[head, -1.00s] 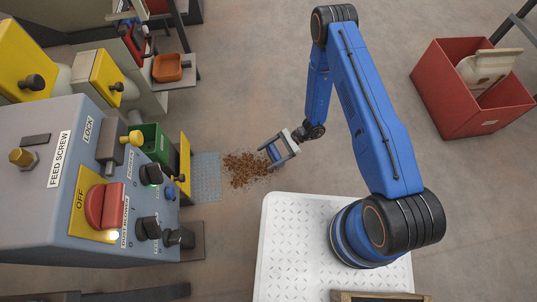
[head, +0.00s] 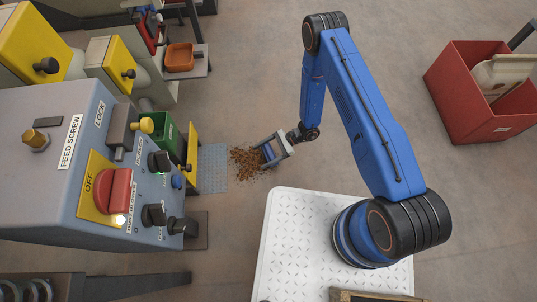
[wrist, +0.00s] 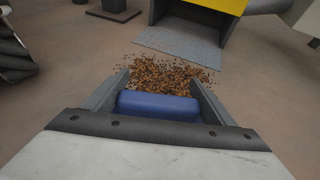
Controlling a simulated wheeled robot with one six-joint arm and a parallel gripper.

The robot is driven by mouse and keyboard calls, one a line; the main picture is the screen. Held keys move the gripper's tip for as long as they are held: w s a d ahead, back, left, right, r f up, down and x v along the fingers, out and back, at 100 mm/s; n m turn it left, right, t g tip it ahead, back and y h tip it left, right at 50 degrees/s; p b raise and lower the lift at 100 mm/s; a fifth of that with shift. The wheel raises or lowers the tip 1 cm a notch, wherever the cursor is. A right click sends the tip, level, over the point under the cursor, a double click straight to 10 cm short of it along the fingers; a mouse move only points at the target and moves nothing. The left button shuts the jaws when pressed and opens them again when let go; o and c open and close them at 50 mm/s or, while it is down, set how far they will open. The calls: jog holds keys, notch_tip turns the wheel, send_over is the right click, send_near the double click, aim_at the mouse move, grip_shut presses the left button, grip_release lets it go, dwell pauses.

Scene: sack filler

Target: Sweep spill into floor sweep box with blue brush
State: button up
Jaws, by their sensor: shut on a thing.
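The spill (head: 246,162) is a brown, loose granular heap on the floor. It also shows in the wrist view (wrist: 165,75), just beyond my jaws. My gripper (head: 272,152) is low at the right edge of the spill. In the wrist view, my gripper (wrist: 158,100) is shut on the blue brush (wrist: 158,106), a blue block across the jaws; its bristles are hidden. The floor sweep box seems to be the dark opening under a yellow panel (wrist: 212,5), with a grey patterned plate (wrist: 180,42) in front. The plate lies at the spill's left edge in the head view (head: 213,168).
The grey control cabinet (head: 60,170), with a red switch (head: 114,192), stands at left. A green bin (head: 165,135) is behind it. A red crate (head: 478,95) stands at far right. Floor (head: 255,60) beyond the spill is clear.

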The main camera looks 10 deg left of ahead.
jog(key=s+a, duration=0.2)
jog(key=a, duration=0.5)
jog(key=s+a, duration=0.2)
jog(key=a, duration=0.5)
jog(key=s+a, duration=0.2)
jog(key=a, duration=0.5)
jog(key=shift+a, duration=0.4)
jog(key=shift+a+r, duration=0.1)
jog(key=shift+r, duration=2.1)
